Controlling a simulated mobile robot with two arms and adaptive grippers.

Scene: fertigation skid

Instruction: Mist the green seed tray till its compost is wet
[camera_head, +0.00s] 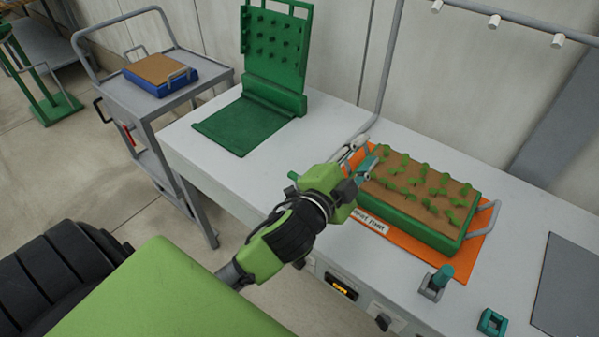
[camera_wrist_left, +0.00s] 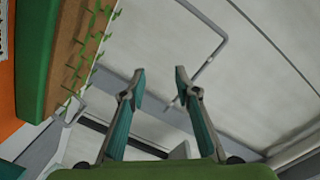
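The green seed tray (camera_head: 408,233) sits on an orange mat (camera_head: 388,248) on the bench, filled with light brown compost (camera_head: 421,191) and rows of small green seedlings. It also shows at the left edge of the left wrist view (camera_wrist_left: 38,60). My left gripper (camera_head: 362,158) is beside the tray's left end in the head view. In the wrist view its two teal fingers (camera_wrist_left: 161,80) are apart with nothing between them. It hides part of the tray's left end. My right gripper is not in view.
An overhead bar with white nozzles (camera_head: 520,20) is at upper right. A teal-topped lever (camera_head: 437,282) and a teal block (camera_head: 492,322) are at the bench front. A green pegged stand (camera_head: 275,50) is at the back. A cart at left holds a blue tray (camera_head: 165,87).

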